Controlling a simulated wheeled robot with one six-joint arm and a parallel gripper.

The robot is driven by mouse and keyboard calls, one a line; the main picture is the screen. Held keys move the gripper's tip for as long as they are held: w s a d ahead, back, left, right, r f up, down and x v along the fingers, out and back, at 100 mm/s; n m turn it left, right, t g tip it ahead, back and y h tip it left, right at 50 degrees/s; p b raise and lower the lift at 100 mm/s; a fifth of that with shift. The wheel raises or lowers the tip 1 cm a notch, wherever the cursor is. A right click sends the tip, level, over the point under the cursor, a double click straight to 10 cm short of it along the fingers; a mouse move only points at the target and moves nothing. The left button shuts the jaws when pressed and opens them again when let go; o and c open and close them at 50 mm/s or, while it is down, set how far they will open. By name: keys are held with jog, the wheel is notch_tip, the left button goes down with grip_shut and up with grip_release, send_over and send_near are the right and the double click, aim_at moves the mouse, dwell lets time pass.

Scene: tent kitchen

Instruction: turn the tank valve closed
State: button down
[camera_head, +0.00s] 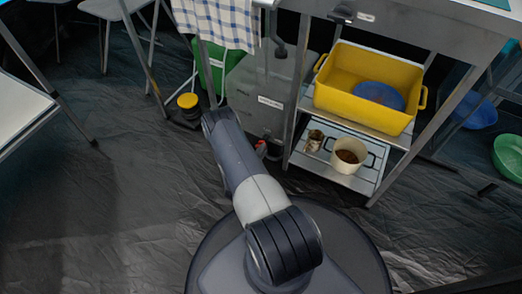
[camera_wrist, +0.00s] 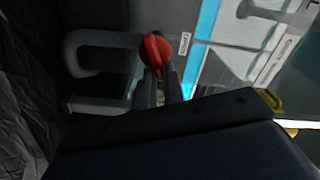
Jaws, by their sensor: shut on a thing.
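The red tank valve handle (camera_wrist: 157,50) shows in the wrist view, at the tips of my gripper. My gripper (camera_wrist: 161,76) has its two dark fingers close together and is shut on the handle. A small red part of the valve (camera_head: 261,148) also shows in the head view, low at the front of the grey tank (camera_head: 262,92). The tank stands under the counter, left of the metal shelf. The exact turn of the handle is hard to tell in the dim wrist view.
The metal shelf unit holds a yellow tub (camera_head: 365,90) with a blue bowl (camera_head: 379,95), and below it a cream pot (camera_head: 350,156) and a tin (camera_head: 314,140). A yellow-capped object (camera_head: 188,101) stands left of the tank. Dark crinkled floor (camera_head: 110,190) is clear at left.

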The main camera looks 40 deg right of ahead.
jog(key=shift+s+f+m, duration=0.1)
jog(key=shift+f+m, duration=0.1)
jog(key=shift+m, duration=0.95)
jog(key=shift+f+m, duration=0.2)
jog(key=shift+m, duration=0.95)
jog(key=c, duration=1.5)
grip_release()
